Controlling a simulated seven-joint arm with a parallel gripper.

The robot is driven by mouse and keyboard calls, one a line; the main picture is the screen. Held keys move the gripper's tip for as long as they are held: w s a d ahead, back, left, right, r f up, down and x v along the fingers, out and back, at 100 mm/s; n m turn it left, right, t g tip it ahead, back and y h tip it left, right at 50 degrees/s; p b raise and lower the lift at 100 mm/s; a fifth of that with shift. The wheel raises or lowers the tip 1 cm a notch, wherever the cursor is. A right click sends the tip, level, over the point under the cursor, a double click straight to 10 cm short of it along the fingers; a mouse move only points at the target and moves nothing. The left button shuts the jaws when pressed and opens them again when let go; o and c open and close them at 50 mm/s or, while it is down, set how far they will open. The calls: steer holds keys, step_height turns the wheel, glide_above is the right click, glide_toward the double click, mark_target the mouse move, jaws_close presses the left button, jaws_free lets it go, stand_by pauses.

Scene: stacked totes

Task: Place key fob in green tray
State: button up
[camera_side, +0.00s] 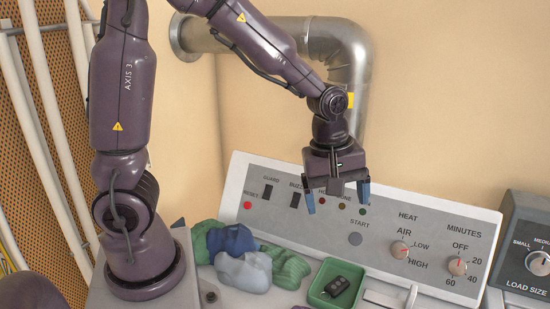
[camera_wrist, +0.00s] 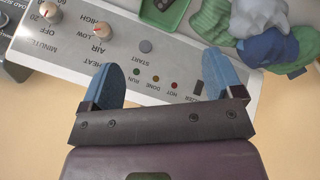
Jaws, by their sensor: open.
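The black key fob (camera_side: 337,286) lies inside the small green tray (camera_side: 317,297) on the white surface below the control panel. In the wrist view the green tray (camera_wrist: 178,20) is cut off by the top edge, with part of the dark key fob (camera_wrist: 162,4) showing in it. My gripper (camera_side: 338,200) is raised above and apart from the tray, in front of the panel. Its two blue fingers are spread with nothing between them. The open fingers also show in the wrist view (camera_wrist: 160,84).
A panel (camera_side: 375,222) with knobs and switches stands tilted behind the tray. Crumpled green, blue and grey cloths (camera_side: 243,271) lie left of the tray. A grey load-size box (camera_side: 525,245) stands at the right. A metal duct (camera_side: 345,50) runs behind my arm.

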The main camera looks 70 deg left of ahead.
steer(key=s+r+m+t, duration=0.3)
steer(key=s+r+m, duration=0.8)
steer(key=s+m, duration=0.2)
steer(key=shift+s+a+m+t+y, duration=0.15)
steer(key=shift+a+m+t+y, duration=0.2)
steer(key=shift+m, duration=0.75)
